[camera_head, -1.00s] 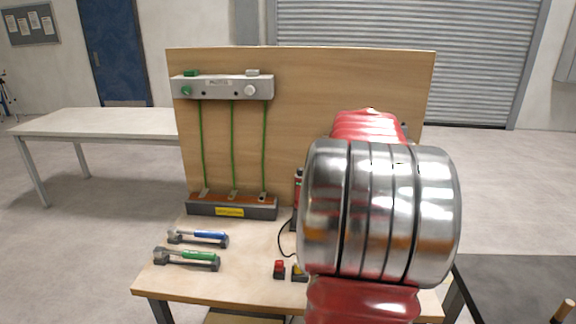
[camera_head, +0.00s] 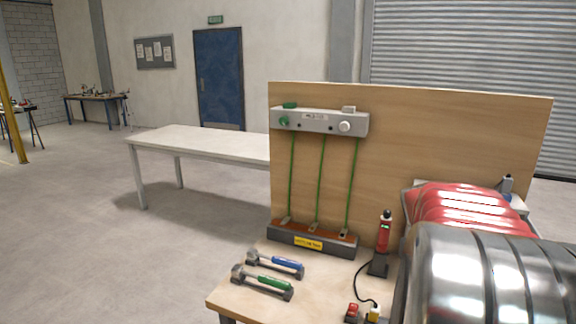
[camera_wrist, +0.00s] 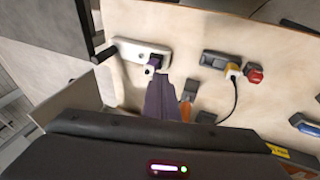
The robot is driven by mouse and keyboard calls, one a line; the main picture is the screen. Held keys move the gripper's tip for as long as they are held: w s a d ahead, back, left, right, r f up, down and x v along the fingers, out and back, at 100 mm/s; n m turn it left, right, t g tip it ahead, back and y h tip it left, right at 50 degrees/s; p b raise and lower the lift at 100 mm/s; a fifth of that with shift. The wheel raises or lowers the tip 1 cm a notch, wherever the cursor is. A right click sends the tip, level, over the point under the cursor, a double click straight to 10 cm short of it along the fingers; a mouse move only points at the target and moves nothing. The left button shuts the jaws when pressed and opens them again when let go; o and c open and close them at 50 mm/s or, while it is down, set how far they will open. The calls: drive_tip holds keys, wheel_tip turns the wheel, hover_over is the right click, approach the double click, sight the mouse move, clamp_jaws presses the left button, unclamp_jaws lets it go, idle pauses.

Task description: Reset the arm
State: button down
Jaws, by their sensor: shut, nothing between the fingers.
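My red and silver arm (camera_head: 490,260) fills the lower right of the head view, and its end is hidden there. In the wrist view my gripper (camera_wrist: 163,82) appears as a dark, narrow, pointed shape reaching up from the dark wrist housing. Its fingers are together, with nothing seen held between them. It is over the pale workbench top, near a small light-coloured box (camera_wrist: 130,52) with a purple part on it. How far the fingertips are from the surface is hard to judge.
A wooden bench carries an upright panel (camera_head: 440,130) with green cords (camera_head: 320,180). A bare white table (camera_head: 200,140) stands behind left; the left floor is clear.

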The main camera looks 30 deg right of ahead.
drive_tip(key=w+a+n+t+y, duration=0.1)
drive_tip(key=w+a+n+t, duration=0.15)
drive_tip(key=a, duration=0.85)
drive_tip(key=w+a+n+t, duration=0.15)
drive_tip(key=w+a, duration=0.25)
drive_tip(key=a, duration=0.6)
drive_tip(key=s+a+r+n+t+y, duration=0.1)
drive_tip(key=a+n, duration=0.6)
drive_tip(key=a, duration=1.5)
drive_tip(key=shift+s+a+r+t+y, duration=0.2)
drive_tip(key=shift+a+r+t+y, duration=0.1)
drive_tip(key=shift+t+y, duration=0.75)
drive_tip(key=shift+d, duration=0.2)
